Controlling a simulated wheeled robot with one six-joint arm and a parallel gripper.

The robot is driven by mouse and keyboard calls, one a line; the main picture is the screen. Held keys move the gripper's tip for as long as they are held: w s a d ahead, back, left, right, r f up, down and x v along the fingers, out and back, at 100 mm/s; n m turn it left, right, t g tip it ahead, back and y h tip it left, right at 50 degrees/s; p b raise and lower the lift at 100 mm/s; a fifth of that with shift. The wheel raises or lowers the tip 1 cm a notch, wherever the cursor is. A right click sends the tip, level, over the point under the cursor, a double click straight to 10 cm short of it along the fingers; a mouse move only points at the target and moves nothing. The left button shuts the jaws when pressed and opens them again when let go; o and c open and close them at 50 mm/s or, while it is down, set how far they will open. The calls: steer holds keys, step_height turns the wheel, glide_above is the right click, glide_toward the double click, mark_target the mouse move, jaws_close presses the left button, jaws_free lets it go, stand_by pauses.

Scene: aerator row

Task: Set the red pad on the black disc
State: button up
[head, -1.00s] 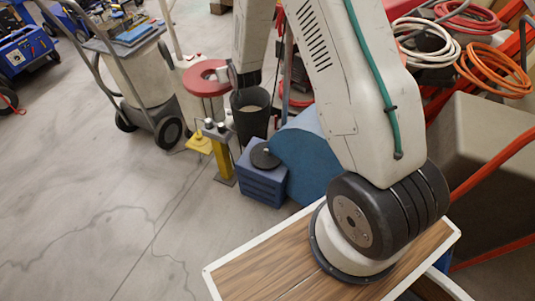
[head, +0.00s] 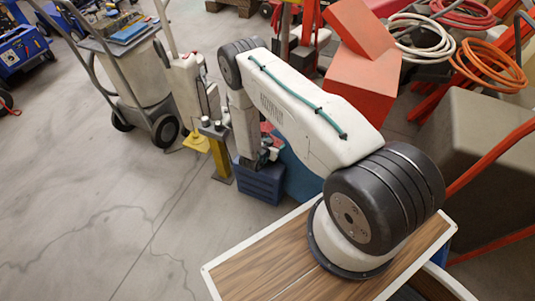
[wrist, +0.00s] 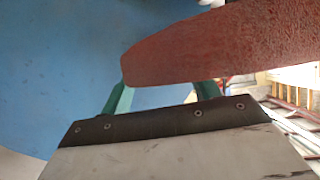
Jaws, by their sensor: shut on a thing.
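The red pad (wrist: 220,45) fills the upper right of the wrist view, at the tips of my gripper's green fingers (wrist: 162,93). My gripper is shut on it. In the head view my gripper (head: 258,160) hangs low over the blue box (head: 259,184), and my arm hides most of the pad. The black disc cannot be made out in either view now. My arm and gripper cover the top of the box where it lay. I cannot tell whether the pad touches anything below it.
A yellow post (head: 219,155) stands just left of the box. A large blue round thing (wrist: 60,60) is close by in the wrist view. A grey cart (head: 135,75) stands at the left, red boxes (head: 365,80) behind my arm. Floor (head: 90,200) at front left is clear.

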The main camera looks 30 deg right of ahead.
step_height(320, 180, down, 8)
steer(key=shift+f, duration=0.15)
stand_by(0.3)
steer(key=o, duration=0.7)
steer(key=shift+o, duration=0.2)
steer(key=shift+a, duration=0.1)
